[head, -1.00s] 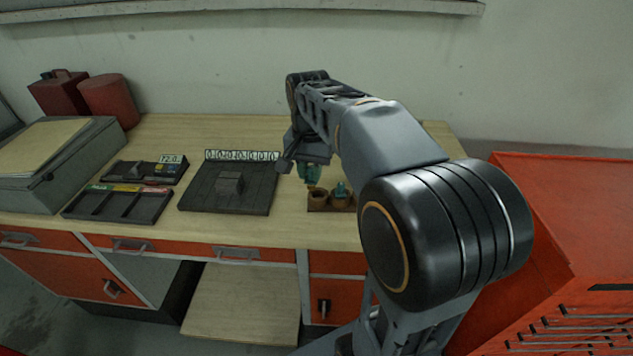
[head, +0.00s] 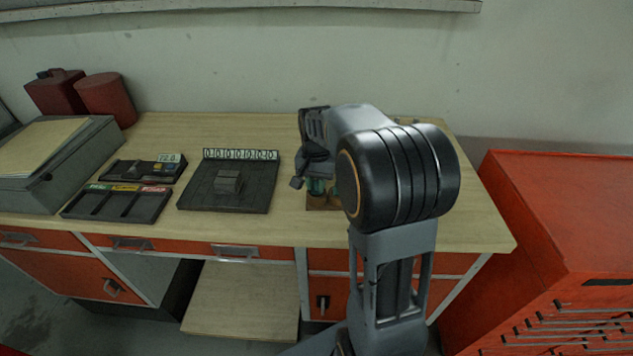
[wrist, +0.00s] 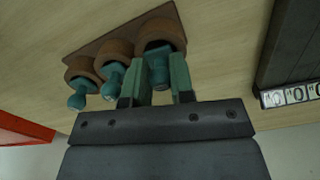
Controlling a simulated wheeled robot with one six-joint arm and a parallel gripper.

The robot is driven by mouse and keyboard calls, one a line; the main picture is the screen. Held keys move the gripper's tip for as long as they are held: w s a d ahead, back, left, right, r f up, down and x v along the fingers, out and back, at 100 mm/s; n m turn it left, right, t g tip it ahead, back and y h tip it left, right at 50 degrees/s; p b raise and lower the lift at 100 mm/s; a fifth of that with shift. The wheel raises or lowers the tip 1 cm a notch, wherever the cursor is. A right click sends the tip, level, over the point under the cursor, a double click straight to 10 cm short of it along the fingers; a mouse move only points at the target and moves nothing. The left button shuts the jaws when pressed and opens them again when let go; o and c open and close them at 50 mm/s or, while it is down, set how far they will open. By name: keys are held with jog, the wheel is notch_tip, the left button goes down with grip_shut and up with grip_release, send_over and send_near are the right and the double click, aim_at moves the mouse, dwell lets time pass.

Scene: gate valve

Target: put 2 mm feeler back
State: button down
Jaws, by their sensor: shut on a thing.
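My gripper (wrist: 163,62) is shut on a teal feeler knob (wrist: 157,72), with one green finger on each side. The held feeler is at the end cup (wrist: 167,29) of a brown rack (wrist: 124,27); its lower end is hidden by the cup, so I cannot tell how deep it sits. Two other teal feelers (wrist: 112,82) (wrist: 77,100) stand in the neighbouring cups. No size marking is readable. In the head view, my gripper (head: 316,186) is low over the rack (head: 322,207), which my arm partly hides.
A dark plate (head: 204,197) with a small block and a row of number tiles (head: 240,154) lies left of the rack. Dark trays (head: 117,204) lie further left. A red cabinet (head: 530,215) stands right of the bench. The bench front right is clear.

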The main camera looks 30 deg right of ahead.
aim_at(316, 181)
jog(key=shift+f, duration=0.2)
jog(key=c, duration=1)
grip_release()
notch_tip(316, 181, up, 12)
jog(key=s+a+f+n+t, duration=0.1)
jog(key=s+a+f+n, duration=0.1)
jog(key=s, duration=0.3)
jog(key=s+a+f+n+t, duration=0.1)
jog(key=s+a+f+n, duration=0.2)
jog(key=s+a, duration=0.1)
jog(key=s+a+f+n+t, duration=0.2)
jog(key=s+a+n, duration=0.1)
jog(key=s, duration=0.4)
jog(key=shift+a+f, duration=0.15)
jog(key=shift+f, duration=0.25)
